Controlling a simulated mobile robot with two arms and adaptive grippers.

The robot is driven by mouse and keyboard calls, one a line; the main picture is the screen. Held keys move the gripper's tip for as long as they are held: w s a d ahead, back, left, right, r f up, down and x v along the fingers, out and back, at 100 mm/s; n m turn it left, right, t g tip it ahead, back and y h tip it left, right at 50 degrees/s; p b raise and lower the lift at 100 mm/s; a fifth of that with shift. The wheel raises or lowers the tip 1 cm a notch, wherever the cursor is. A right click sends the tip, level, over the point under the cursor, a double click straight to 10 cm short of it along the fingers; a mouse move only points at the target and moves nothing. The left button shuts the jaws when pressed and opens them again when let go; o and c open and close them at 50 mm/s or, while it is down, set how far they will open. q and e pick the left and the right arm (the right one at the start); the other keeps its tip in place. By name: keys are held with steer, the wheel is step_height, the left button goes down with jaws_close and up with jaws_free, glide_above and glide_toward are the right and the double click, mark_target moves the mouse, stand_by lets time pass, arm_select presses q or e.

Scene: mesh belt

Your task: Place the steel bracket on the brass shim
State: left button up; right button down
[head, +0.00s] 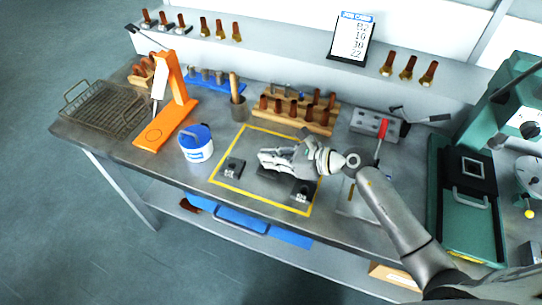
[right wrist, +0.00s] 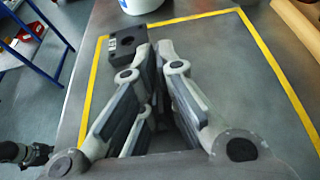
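My right gripper (head: 262,158) is over the yellow-outlined area of the bench, pointing left. In the right wrist view its fingers (right wrist: 153,48) come together at the tips, and no object shows between the tips. A dark block with a hole (right wrist: 125,42) lies just beyond the fingertips. In the head view two small dark blocks with silvery tops lie in the outline, one left of the gripper (head: 232,167) and one right and nearer (head: 303,193). I cannot make out which piece is the steel bracket, and I cannot pick out the brass shim.
A blue-lidded white tub (head: 196,146) and an orange stand (head: 172,110) are to the left, with a wire basket (head: 103,107) beyond. A wooden rack of bolts (head: 295,112) is behind. A green machine (head: 470,190) is at right. Bare bench lies around the blocks.

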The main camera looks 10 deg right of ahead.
steer(key=shift+f, duration=0.1)
steer(key=shift+f, duration=0.15)
steer(key=c, duration=2.1)
jaws_free()
steer(key=o, duration=0.5)
steer(key=shift+c, duration=0.2)
